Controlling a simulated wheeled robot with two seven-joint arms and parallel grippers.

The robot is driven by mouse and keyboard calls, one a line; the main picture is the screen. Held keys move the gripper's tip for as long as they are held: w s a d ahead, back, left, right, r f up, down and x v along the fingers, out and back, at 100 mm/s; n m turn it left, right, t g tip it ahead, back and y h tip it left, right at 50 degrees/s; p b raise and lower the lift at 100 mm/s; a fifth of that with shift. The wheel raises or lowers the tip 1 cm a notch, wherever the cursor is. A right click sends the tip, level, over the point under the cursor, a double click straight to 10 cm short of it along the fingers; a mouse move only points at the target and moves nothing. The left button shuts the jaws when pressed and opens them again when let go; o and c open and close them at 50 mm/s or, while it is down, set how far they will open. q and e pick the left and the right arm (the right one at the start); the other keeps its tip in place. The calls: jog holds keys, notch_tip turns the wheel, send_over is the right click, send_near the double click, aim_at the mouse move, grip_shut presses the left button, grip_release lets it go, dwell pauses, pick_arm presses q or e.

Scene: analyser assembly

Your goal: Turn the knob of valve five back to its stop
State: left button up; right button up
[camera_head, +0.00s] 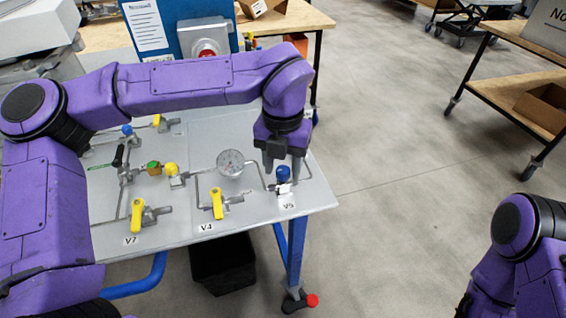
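The blue knob of valve five (283,173) stands on its valve body at the right end of the panel, above the label V5 (288,206). My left gripper (283,163) points down at the knob from above and behind. Its fingers are apart, one on the left and one on the right of the knob's top as seen here. I cannot tell whether either finger touches the knob. The knob's angle is not readable. My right gripper is out of view; only part of my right arm shows at the lower right.
A round gauge (230,162) stands left of valve five, with the yellow handle of V4 (217,204) and the yellow handle of V7 (137,215) further left.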

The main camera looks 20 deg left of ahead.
pick_arm(q)
jog(key=c, duration=0.8)
jog(key=shift+o, duration=0.2)
jog(key=shift+r+m+p, duration=0.25)
jog(key=shift+m+p, duration=0.25)
jog(key=shift+p, duration=0.4)
jog(key=m+p, duration=1.4)
jog(key=p, duration=0.6)
jog(key=shift+w+r+m+p, duration=0.1)
jog(key=shift+m+p, duration=0.25)
jog(key=shift+m, duration=0.05)
jog(key=shift+m+p, duration=1.2)
jog(key=shift+m, duration=0.1)
jog(key=shift+f, duration=0.25)
jog(key=o, duration=1.1)
jog(key=shift+a, duration=0.1)
jog(key=shift+c, duration=0.2)
